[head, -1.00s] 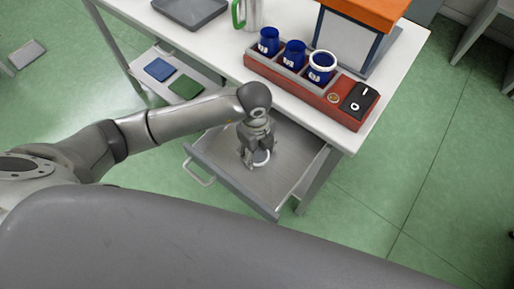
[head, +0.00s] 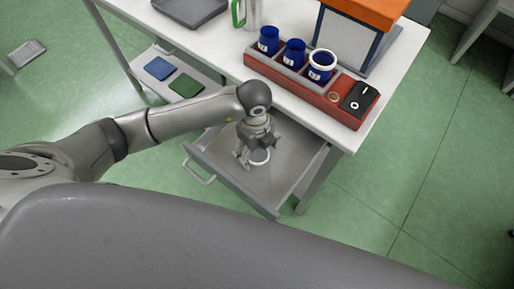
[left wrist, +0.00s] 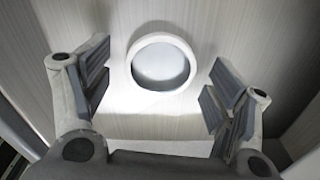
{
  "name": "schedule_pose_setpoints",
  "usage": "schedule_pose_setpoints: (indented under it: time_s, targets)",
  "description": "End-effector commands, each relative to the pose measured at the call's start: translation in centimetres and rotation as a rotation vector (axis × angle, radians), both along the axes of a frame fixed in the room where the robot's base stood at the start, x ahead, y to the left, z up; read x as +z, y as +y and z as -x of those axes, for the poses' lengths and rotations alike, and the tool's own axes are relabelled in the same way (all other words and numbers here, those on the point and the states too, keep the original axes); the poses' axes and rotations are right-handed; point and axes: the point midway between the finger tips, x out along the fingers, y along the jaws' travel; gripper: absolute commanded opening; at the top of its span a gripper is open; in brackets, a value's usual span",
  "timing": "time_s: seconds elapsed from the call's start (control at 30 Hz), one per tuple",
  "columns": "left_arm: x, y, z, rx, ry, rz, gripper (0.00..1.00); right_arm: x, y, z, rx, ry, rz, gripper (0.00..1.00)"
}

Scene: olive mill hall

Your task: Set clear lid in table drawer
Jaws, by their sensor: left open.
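The clear lid (head: 260,158), a round pane with a white rim, lies flat on the floor of the open table drawer (head: 286,172). The left wrist view shows the whole lid (left wrist: 161,62), lying between and slightly beyond the spread fingers, with clear space on both sides. My left gripper (head: 259,153) is open and points down into the drawer just over the lid, partly covering it in the head view. It holds nothing. My right gripper is not in view.
A red rack (head: 296,87) with several blue cups stands on the white table above the drawer; the right cup (head: 321,71) has a white ring on top. A grey tray (head: 190,9) and an orange-topped box (head: 366,14) stand behind. The drawer's right part is bare.

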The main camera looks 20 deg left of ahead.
Motion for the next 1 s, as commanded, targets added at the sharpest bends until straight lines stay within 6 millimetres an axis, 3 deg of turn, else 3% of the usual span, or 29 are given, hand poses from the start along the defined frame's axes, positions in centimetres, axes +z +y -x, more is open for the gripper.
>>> schedule_pose_setpoints:
  time_s: [0.5, 0.7, 1.0]
  targets:
    - [10.0, 0.3, -0.3, -0.001, -0.006, 0.001, 0.80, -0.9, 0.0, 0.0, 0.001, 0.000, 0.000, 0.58]
    - [11.6, 0.4, -0.3, 0.000, -0.004, 0.001, 0.80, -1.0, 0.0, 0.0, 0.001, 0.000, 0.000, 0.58]
    - [11.7, 0.4, -0.2, 0.000, -0.002, 0.001, 0.80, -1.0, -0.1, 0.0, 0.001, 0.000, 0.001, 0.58]
